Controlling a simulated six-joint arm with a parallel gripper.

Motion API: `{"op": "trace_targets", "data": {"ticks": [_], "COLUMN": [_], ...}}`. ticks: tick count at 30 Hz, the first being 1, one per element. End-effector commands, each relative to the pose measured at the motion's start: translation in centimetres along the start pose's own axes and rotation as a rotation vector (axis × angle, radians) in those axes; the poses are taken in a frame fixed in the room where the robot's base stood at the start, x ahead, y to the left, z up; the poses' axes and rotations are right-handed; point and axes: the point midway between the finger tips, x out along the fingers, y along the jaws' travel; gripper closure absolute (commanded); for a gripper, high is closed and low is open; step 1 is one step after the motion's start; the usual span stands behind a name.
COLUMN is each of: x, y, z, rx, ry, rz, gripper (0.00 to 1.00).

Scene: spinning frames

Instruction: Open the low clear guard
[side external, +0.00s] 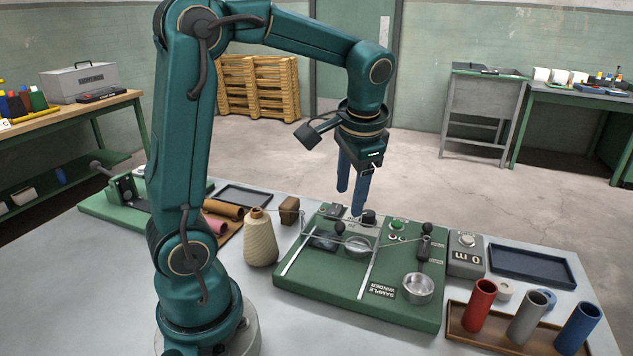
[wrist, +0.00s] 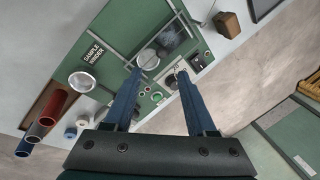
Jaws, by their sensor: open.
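The green sample winder (side external: 400,312) stands on the grey table; it also shows in the wrist view (wrist: 118,28). The low clear guard (side external: 340,244) is hard to make out; it seems to lie low over the middle of the winder, near a round metal part (side external: 358,245) and a dark plate. I cannot tell its exact edges or angle. My gripper (side external: 350,203) is open and empty, pointing down above the winder's back edge, behind the round part. In the wrist view its blue fingers (wrist: 159,72) are apart, with the round metal part just beyond the left fingertip.
A cone of thread (side external: 261,238) and a wooden block (side external: 289,210) stand left of the winder. A metal cup (side external: 418,288) and a black-handled lever (side external: 425,245) are on its right. A counter box (side external: 466,255), dark tray (side external: 533,264) and coloured tubes (side external: 527,318) stand further right.

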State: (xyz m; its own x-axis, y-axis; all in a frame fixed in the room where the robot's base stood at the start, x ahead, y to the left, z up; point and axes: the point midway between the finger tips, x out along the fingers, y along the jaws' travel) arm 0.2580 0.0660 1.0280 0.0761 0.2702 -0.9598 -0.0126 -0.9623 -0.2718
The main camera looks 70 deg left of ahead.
Motion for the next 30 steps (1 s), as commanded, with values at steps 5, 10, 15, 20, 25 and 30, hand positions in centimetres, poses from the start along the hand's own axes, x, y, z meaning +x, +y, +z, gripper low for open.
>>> {"op": "trace_targets", "data": {"ticks": [5,10,15,20,25,30], "x": [2.1,3.8,6.0,7.2,7.4,7.4], "y": [-0.3,-0.4,-0.3,-0.3,-0.3,-0.3], "z": [0.0,0.3,0.5,0.6,0.6,0.6], "rx": [-0.009,-0.014,-0.013,-0.014,-0.014,-0.014], "ry": [-0.068,-0.083,-0.082,-0.078,-0.076,-0.076], "rz": [0.010,0.013,0.013,0.013,0.012,0.012], "gripper": [0.43,0.43,0.43,0.43,0.43,0.63]}}
